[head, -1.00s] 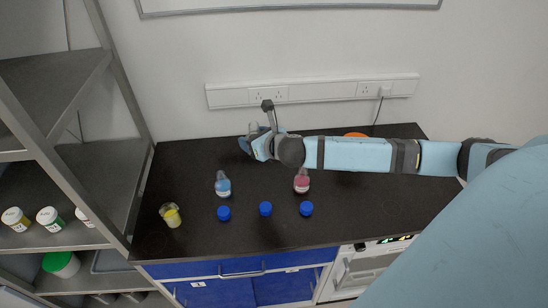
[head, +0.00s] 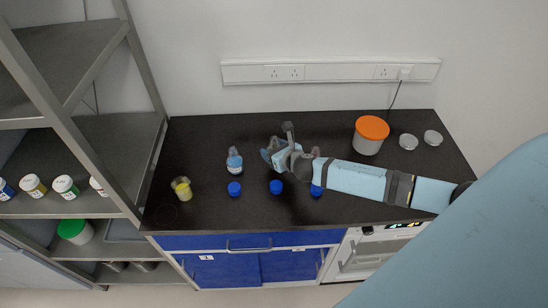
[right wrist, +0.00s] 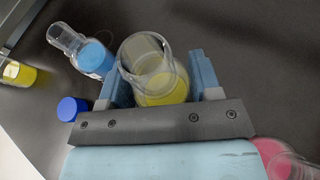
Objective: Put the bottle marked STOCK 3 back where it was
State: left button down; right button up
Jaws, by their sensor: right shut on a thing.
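My right gripper (head: 272,152) is over the middle of the black bench. In the right wrist view its two fingers (right wrist: 161,72) are shut on a clear glass bottle (right wrist: 163,90) with yellow liquid. No label on the held bottle is readable, so I cannot tell if it reads STOCK 3. Its base is hidden; I cannot tell whether it touches the bench. A bottle with blue liquid (head: 235,161) stands to its left and also shows in the wrist view (right wrist: 93,58). A vessel with pink liquid (right wrist: 280,160) shows at the lower right. My left gripper is not in view.
Three blue caps (head: 276,187) lie in a row at the front. A yellow-filled beaker (head: 182,188) stands left. An orange-lidded tub (head: 368,138) and two clear dishes (head: 408,142) stand back right. A metal shelf (head: 140,140) with labelled jars borders the left.

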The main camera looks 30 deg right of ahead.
jog(key=shift+f, duration=1.85)
jog(key=shift+f+b, duration=0.1)
jog(key=shift+b, duration=0.2)
jog(key=o, duration=1)
jog(key=shift+o, duration=0.2)
jog(key=v, duration=1.2)
jog(key=shift+r+b, duration=0.2)
jog(key=shift+b, duration=0.15)
